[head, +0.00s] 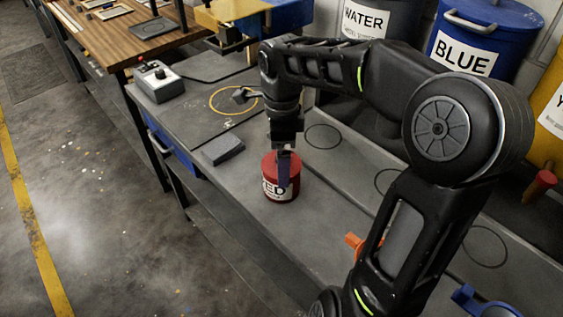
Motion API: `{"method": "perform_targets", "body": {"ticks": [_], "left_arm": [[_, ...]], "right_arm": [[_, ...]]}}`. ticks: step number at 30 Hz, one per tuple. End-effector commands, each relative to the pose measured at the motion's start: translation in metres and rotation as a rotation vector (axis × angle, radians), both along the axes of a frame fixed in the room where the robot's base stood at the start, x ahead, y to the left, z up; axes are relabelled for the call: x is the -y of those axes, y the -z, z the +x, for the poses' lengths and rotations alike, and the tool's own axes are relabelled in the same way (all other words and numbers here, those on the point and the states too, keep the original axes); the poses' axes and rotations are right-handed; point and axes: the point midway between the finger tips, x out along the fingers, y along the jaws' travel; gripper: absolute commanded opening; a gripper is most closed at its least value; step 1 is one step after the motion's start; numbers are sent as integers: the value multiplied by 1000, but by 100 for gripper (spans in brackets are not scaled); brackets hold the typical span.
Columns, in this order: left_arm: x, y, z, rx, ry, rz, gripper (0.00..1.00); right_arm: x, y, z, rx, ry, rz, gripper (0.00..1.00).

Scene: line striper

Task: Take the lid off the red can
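The red can (270,189), with a white label reading "RED", stands upright on the grey bench. Its top looks red and closed, though my gripper hides part of it. My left gripper is not in view.
A dark grey block (223,150) lies left of the can on the bench (235,200). A grey control box (158,82) stands farther back. Large WATER (385,25) and BLUE (490,40) drums stand behind. An orange object (354,242) sits to the right, near my arm.

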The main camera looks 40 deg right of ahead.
Motion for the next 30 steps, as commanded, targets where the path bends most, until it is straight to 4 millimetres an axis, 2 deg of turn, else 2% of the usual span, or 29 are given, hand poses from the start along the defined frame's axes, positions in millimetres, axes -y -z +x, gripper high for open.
{"method": "perform_targets", "body": {"ticks": [13,30], "left_arm": [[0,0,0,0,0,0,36],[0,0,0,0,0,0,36]], "right_arm": [[0,0,0,0,0,0,99],[0,0,0,0,-1,0,53]]}}
